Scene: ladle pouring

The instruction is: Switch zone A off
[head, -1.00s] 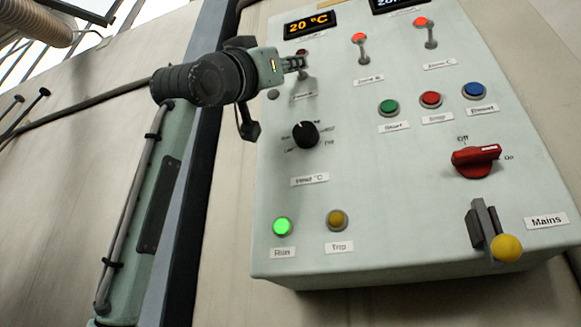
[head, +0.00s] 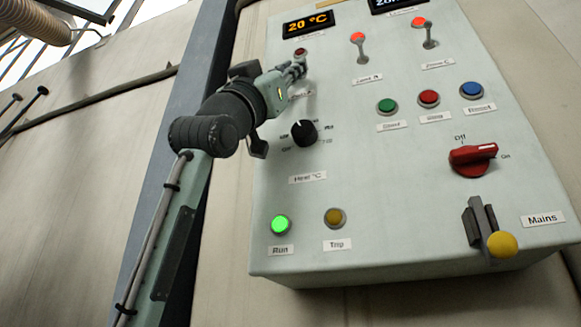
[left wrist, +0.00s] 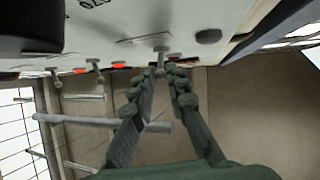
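The grey control panel (head: 405,210) has three zone toggle levers near its top. My left gripper (head: 296,70) is at the leftmost one, the zone A lever, and covers most of it in the head view. In the left wrist view this lever (left wrist: 160,58) stands between the fingertips of my gripper (left wrist: 161,74). The fingers are apart, with a gap around the lever; contact is not clear. The zone A lamp (head: 300,52) is dark red. The zone A label is partly hidden by my gripper. My right gripper is not in view.
The other zone levers, B (head: 362,50) and C (head: 429,39), have bright red lamps above them. The heat knob (head: 304,133) lies just below my gripper. Push buttons, the red switch (head: 473,159) and the yellow-ended mains lever (head: 502,244) sit farther right and lower.

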